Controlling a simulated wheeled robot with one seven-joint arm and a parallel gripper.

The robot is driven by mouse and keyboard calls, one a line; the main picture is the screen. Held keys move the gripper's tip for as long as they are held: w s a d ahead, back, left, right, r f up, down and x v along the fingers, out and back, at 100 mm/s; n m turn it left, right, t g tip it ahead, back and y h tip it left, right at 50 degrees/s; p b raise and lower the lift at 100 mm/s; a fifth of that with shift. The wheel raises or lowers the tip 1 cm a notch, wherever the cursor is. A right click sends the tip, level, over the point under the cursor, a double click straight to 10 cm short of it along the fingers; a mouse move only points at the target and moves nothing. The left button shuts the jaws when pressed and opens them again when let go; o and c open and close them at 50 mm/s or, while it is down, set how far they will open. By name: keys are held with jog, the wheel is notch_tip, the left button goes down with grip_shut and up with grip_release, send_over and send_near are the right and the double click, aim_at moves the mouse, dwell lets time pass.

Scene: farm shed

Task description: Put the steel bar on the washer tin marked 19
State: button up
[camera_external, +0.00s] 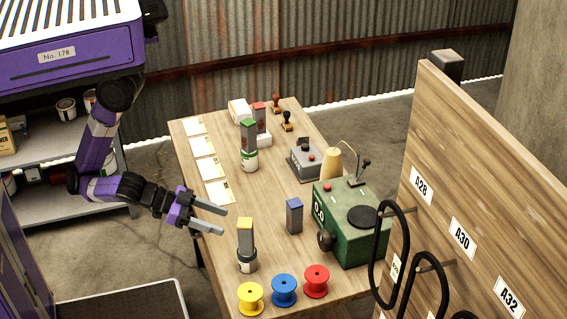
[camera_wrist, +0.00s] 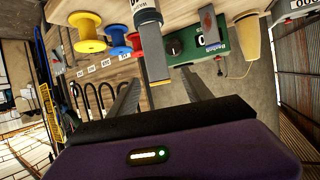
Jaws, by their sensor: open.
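Several upright grey bars with coloured tops stand on the table, and I cannot tell which is the steel bar. The yellow-topped bar (camera_external: 245,235) stands on a dark-banded tin (camera_external: 247,263). It also shows inverted in the wrist view (camera_wrist: 153,62), beyond my fingers. The blue-topped bar (camera_external: 294,217) stands directly on the table. The green-topped bar (camera_external: 248,140) stands on a white and green tin (camera_external: 249,162). A red-topped bar (camera_external: 260,118) is behind it. No marking 19 is readable. My gripper (camera_external: 222,221) is open and empty, left of the yellow-topped bar.
Yellow, blue and red spools (camera_external: 284,289) line the table's front edge. A green machine (camera_external: 345,232) stands at the right, beside a wooden panel (camera_external: 490,170) with hanging black loops. Paper cards (camera_external: 208,168) lie along the left edge. The table middle (camera_external: 262,190) is clear.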

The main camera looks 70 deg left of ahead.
jog(key=w+a+f+n, duration=0.1)
jog(key=w+a+f, duration=0.1)
jog(key=a+f, duration=0.7)
jog(key=s+a+r+n+t+y, duration=0.1)
jog(key=s+a+r+y, duration=0.1)
jog(key=a, duration=0.8)
jog(key=s+a+r+n+t+y, duration=0.1)
jog(key=s+a+r+n+y, duration=0.1)
jog(key=a, duration=0.9)
jog(key=shift+s+a+n+y, duration=0.2)
jog(key=shift+a+n+y, duration=0.1)
jog(key=shift+y, duration=0.3)
